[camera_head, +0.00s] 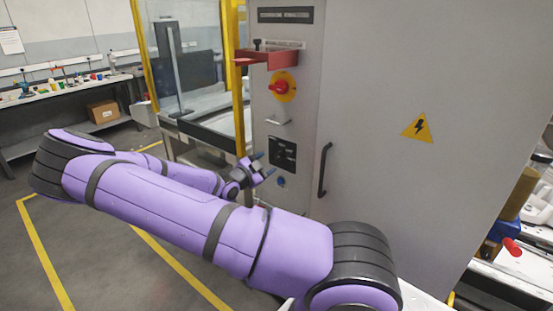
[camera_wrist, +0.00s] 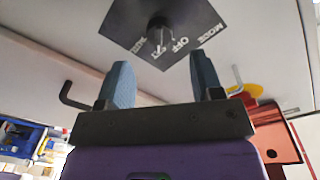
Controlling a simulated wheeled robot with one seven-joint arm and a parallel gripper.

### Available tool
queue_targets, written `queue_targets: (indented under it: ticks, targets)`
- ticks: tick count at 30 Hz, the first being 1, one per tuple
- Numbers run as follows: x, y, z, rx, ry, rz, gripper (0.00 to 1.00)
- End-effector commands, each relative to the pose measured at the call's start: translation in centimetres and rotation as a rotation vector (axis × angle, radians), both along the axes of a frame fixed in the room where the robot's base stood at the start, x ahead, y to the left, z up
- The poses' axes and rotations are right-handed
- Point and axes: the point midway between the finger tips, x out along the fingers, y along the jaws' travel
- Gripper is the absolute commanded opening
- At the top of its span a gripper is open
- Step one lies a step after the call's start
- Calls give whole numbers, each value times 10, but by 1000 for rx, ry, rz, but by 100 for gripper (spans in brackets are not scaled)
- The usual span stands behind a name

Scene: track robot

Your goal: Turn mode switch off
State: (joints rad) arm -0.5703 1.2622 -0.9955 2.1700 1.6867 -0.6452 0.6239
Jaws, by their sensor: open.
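The mode switch is a dark knob (camera_wrist: 158,22) on a black plate (camera_wrist: 185,48) with white lettering, including MODE and OFF, in the wrist view. In the head view the black plate (camera_head: 289,152) is on the grey cabinet's narrow left face; the knob's setting is too small to read there. My gripper (camera_wrist: 162,80) is open, its two blue fingers apart with nothing between them. The knob lies beyond the fingertips, and I see no contact. In the head view my gripper (camera_head: 264,164) is just left of the plate's lower part.
A red knob on a yellow disc (camera_head: 289,96) and a red bracket (camera_head: 265,58) are above the plate. A blue button (camera_head: 281,182) is below it. A black door handle (camera_head: 323,170) stands out at right. A yellow post (camera_head: 238,75) rises at left.

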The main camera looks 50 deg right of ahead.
Motion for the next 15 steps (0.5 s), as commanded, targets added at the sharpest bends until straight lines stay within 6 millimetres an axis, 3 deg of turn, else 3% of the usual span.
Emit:
queue_targets:
  ticks: [6,15]
  targets:
    - [0,-37,0,0,1,-2,60]
    - [0,-59,0,1,0,0,60]
